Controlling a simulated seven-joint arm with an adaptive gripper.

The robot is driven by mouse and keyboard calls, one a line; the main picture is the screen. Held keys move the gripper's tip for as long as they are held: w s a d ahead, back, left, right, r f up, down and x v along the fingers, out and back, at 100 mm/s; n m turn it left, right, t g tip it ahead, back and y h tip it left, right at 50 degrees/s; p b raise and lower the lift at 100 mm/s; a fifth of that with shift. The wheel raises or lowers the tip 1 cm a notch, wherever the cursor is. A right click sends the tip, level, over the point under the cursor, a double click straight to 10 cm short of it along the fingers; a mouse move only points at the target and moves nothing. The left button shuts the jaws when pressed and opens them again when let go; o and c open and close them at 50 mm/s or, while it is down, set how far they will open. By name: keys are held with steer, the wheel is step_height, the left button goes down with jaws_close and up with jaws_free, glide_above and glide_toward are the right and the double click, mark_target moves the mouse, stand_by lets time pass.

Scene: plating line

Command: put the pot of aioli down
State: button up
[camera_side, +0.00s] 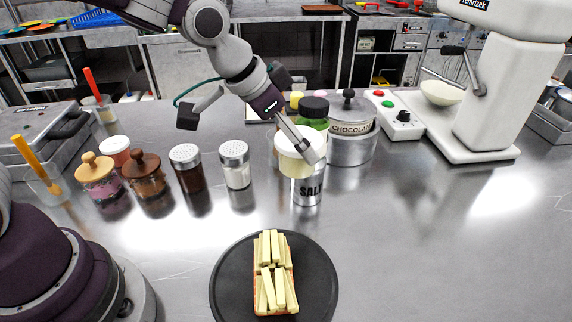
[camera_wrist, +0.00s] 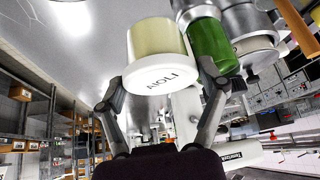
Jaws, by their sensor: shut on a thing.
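The pot of aioli (camera_side: 293,165) is a cream-coloured tub with a white face in the side view. In the wrist view the pot, lettered AIOLI (camera_wrist: 158,45), sits between the two fingers. My gripper (camera_side: 300,143) is shut on the pot; its fingers also show in the wrist view (camera_wrist: 160,88). The pot is held off the steel counter (camera_side: 400,250). It overlaps the top of a tin lettered SALT (camera_side: 307,190) in the side view. I cannot tell whether it touches the tin or is in front of it.
Shakers (camera_side: 235,165) and spice jars (camera_side: 148,180) line the left. A black plate (camera_side: 225,285) bears pale sticks (camera_side: 275,270) in front. Counter at right front is clear.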

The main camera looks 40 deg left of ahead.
steer(key=s+d+f+m+g+h, duration=0.2)
steer(key=s+d+m, duration=0.25)
steer(key=d, duration=0.55)
steer(key=s+d+f+m+g+h, duration=0.25)
steer(key=d+m, duration=0.25)
steer(key=d, duration=0.6)
steer(key=shift+y, duration=0.45)
steer(key=f, duration=0.5)
steer(key=s+f, duration=0.1)
steer(key=f, duration=0.2)
steer(key=shift+f, duration=0.3)
steer(key=shift+w+f+t, duration=0.1)
steer(key=shift+f+t, duration=0.1)
steer(key=shift+t, duration=0.05)
steer(key=shift+f, duration=0.2)
steer(key=o, duration=1.2)
steer(key=shift+r, duration=0.1)
